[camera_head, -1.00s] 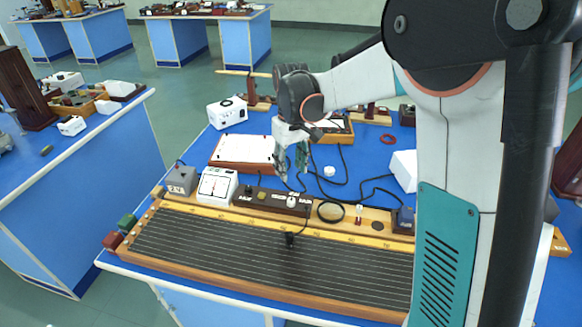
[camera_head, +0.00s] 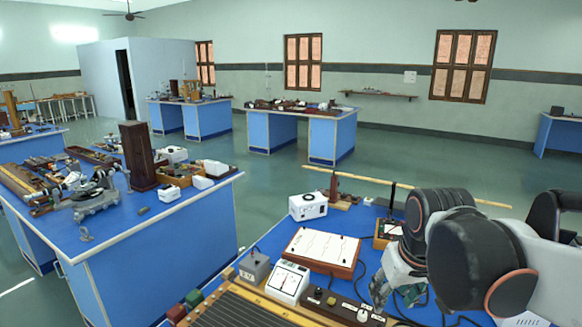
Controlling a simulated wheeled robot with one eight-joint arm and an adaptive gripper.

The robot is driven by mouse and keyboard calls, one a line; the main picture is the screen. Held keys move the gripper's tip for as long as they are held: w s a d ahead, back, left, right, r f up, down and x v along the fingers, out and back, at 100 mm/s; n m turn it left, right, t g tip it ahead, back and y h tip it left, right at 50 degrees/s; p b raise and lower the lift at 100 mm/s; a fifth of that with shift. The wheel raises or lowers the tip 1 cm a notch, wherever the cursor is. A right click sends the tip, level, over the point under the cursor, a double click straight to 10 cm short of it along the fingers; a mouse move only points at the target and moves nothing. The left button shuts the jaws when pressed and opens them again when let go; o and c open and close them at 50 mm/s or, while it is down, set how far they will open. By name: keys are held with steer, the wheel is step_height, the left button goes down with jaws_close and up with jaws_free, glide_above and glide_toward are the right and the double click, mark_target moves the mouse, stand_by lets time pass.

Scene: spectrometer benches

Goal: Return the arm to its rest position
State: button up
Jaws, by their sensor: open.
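My gripper (camera_head: 383,292) hangs at the lower right of the head view, with its fingers pointing down. It is open, and nothing shows between the fingers. It is above the blue bench, to the right of the white board (camera_head: 322,246) in its brown frame. My arm is folded, with dark round joints and a white link at the right. The lower part of the arm is out of view.
On the near bench, a potentiometer wire board (camera_head: 228,312) is cut off at the bottom. A white meter (camera_head: 288,281), a grey box (camera_head: 254,268) and a white box (camera_head: 308,206) stand there. Another blue bench (camera_head: 165,243) with instruments is at left. Green floor lies between benches.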

steer(key=s+f+m+t, duration=0.1)
steer(key=s+t, duration=0.2)
steer(key=s, duration=0.7)
steer(key=shift+s+f, duration=0.25)
steer(key=shift+f, duration=0.15)
steer(key=shift+c, duration=0.6)
